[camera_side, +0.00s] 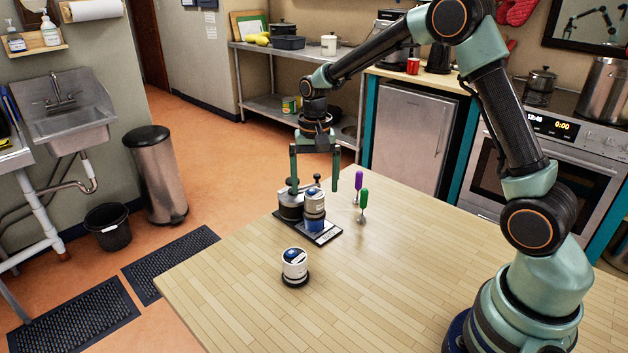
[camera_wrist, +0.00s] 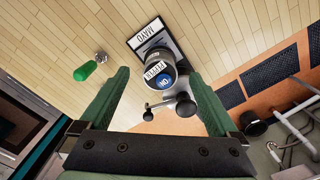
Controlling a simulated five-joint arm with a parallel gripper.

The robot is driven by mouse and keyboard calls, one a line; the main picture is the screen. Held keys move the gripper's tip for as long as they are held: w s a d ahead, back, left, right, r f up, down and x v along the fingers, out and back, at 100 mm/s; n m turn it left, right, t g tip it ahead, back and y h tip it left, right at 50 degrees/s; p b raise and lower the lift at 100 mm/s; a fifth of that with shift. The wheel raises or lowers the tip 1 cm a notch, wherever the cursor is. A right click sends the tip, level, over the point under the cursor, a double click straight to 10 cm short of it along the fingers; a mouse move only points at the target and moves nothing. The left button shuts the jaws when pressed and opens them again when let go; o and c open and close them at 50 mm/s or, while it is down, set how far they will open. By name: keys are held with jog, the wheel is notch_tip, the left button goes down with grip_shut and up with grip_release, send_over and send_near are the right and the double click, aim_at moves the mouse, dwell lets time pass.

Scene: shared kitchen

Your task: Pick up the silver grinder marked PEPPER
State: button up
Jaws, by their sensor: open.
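The grinder marked PEPPER (camera_wrist: 157,68) has a round top with a white label and a blue patch, seen from above in the wrist view. My gripper (camera_side: 315,181) is open, pointing down, just above this grinder, one finger to each side. In the wrist view, the grinder top lies between the fingertips (camera_wrist: 158,76), slightly beyond them. Nothing is held.
A dark-and-silver piece with a knobbed crank (camera_side: 290,204) stands close left on the black board (camera_side: 326,238), which reads MAYO. A similar labelled jar (camera_side: 295,265) stands apart in front.

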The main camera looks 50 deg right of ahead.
aim_at(314, 192)
jog(key=f, duration=0.5)
jog(key=shift+w+d, duration=0.25)
jog(key=shift+w, duration=0.1)
grip_shut()
jog(key=shift+r, duration=0.1)
